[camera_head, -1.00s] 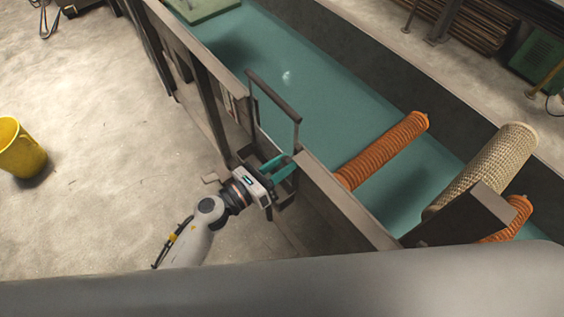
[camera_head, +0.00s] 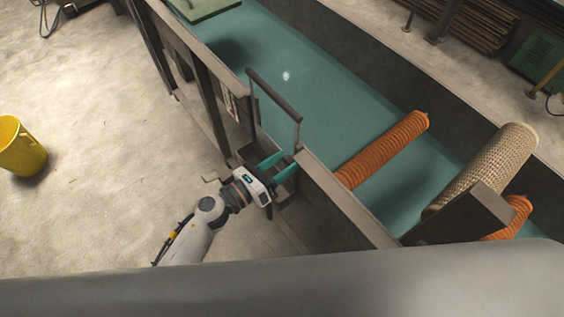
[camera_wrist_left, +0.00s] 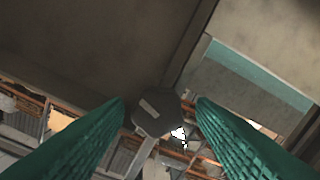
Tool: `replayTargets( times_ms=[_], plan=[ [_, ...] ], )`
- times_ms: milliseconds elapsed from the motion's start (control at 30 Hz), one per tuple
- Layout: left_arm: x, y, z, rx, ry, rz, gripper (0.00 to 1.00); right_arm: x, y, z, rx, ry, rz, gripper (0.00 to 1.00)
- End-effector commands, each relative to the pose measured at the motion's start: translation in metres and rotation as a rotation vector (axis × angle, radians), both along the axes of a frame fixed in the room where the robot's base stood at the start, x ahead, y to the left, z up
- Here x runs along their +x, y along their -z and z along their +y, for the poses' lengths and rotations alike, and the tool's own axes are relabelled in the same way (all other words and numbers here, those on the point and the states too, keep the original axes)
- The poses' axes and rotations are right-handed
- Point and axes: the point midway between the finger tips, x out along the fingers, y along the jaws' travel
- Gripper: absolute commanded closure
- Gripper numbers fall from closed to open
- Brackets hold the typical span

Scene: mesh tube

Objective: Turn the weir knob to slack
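The weir knob (camera_wrist_left: 157,112) is a dark, many-sided disc with a pale bar mark on its face. In the left wrist view it sits between the tips of my two teal fingers, with a visible gap on each side. I cannot tell whether it is level with the tips or beyond them. My left gripper (camera_head: 279,165) is open at the channel wall, below the upright weir frame (camera_head: 274,93). In the head view I cannot make out the knob near the fingers. My right gripper is not in view.
The channel holds teal water (camera_head: 320,85). Ribbed orange tubes (camera_head: 385,150) and a beige mesh tube (camera_head: 485,170) lie across it at the right. A yellow bucket (camera_head: 20,150) stands on the floor at the left. The floor between bucket and channel is mostly clear.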

Motion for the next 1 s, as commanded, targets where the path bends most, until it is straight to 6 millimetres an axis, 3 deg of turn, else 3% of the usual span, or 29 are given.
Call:
replayTargets(
  times_ms=[433, 833, 1000],
  plan=[
    [-0.001, -0.001, -0.001, 0.015, 0.001, -0.03, 0.48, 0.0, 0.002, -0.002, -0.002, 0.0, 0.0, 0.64],
    [-0.002, 0.001, -0.002, 0.329, -0.003, -0.502, 0.48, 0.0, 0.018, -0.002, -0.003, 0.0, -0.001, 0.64],
    [-0.019, 0.003, 0.024, 0.348, 0.003, -0.522, 0.48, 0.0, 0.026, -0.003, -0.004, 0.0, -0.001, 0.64]
  ],
)
